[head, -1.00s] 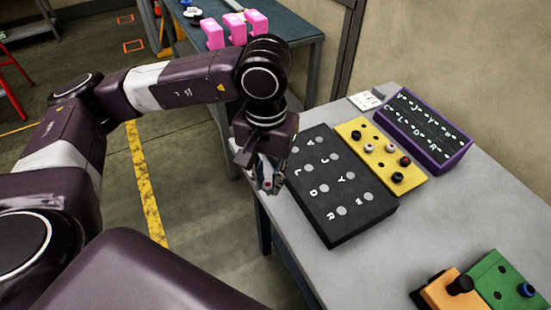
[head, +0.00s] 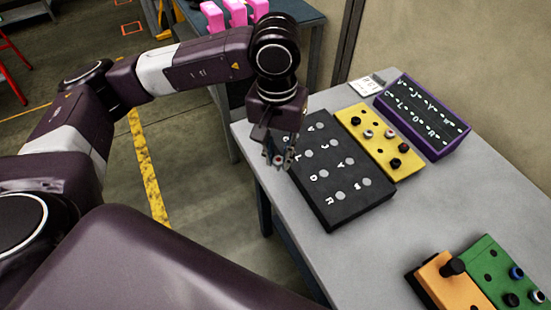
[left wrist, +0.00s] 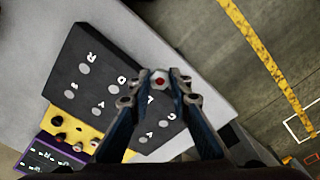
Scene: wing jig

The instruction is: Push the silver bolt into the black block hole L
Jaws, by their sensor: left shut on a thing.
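The black block (head: 330,210) with white letters and round grey holes lies near the table's left edge; it also shows in the left wrist view (left wrist: 65,98). The letter L sits by its left edge, close to my gripper. My left gripper (head: 279,161) is just over that edge, pointing down. In the left wrist view its fingertips (left wrist: 157,92) are shut on the silver bolt (left wrist: 160,77), whose end shows a red centre. A finger partly hides the hole beside L. I cannot tell the bolt's height above the block. My right gripper is out of view.
A yellow block (head: 376,150) with several bolts and a purple-framed letter panel (head: 436,152) stand right of the black block. Orange (head: 437,290) and green (head: 488,272) blocks lie at the front right. The table middle is clear.

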